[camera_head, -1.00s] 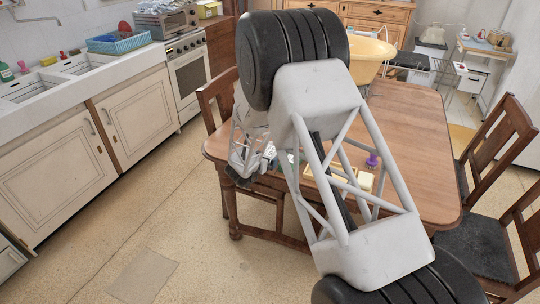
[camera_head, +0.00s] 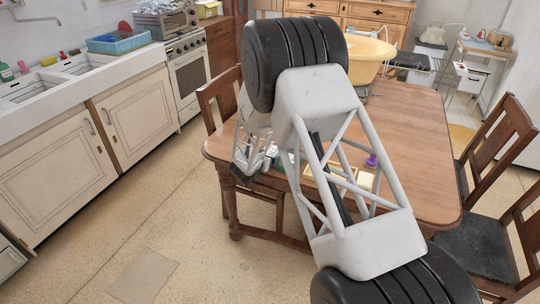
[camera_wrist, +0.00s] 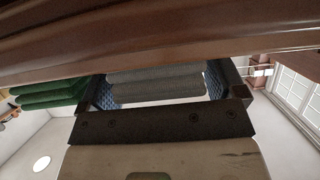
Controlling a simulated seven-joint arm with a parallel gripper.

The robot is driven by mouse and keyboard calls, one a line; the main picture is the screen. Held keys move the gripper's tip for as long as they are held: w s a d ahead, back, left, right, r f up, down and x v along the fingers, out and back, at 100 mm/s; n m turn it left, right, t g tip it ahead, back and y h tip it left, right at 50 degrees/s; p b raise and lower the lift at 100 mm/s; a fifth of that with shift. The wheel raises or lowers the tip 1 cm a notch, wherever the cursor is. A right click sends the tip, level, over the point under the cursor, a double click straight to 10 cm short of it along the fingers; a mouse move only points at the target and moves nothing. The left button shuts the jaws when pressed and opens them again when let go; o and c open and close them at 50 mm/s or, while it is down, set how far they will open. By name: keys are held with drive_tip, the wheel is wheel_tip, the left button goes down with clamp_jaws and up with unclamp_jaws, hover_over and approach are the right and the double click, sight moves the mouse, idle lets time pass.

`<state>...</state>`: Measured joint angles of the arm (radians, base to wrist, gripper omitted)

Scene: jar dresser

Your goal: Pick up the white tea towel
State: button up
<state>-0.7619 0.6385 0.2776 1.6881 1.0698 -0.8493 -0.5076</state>
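My gripper (camera_wrist: 165,92) is open in the wrist view, its two fingers with blue-grey pads wide apart. A folded grey-looking cloth (camera_wrist: 157,83) shows between the fingers, in layers. It may be the white tea towel in shade, but I cannot tell, nor whether the fingers touch it. A folded green cloth (camera_wrist: 48,94) lies to the left of the fingers. In the head view my gripper (camera_head: 246,175) is small and partly hidden at the table's near left edge. No white towel can be made out there, as my arm covers much of that area.
The wooden table (camera_head: 415,130) has a yellow basin (camera_head: 370,57) at the back and a purple object (camera_head: 371,161) near small light items. Chairs (camera_head: 497,150) stand at the right and one at the left (camera_head: 222,92). A brown wooden surface (camera_wrist: 150,40) crosses close above the gripper in the wrist view.

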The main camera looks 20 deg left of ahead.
drive_tip(key=c, duration=0.7)
drive_tip(key=shift+r, duration=0.15)
drive_tip(key=shift+r, duration=4.9)
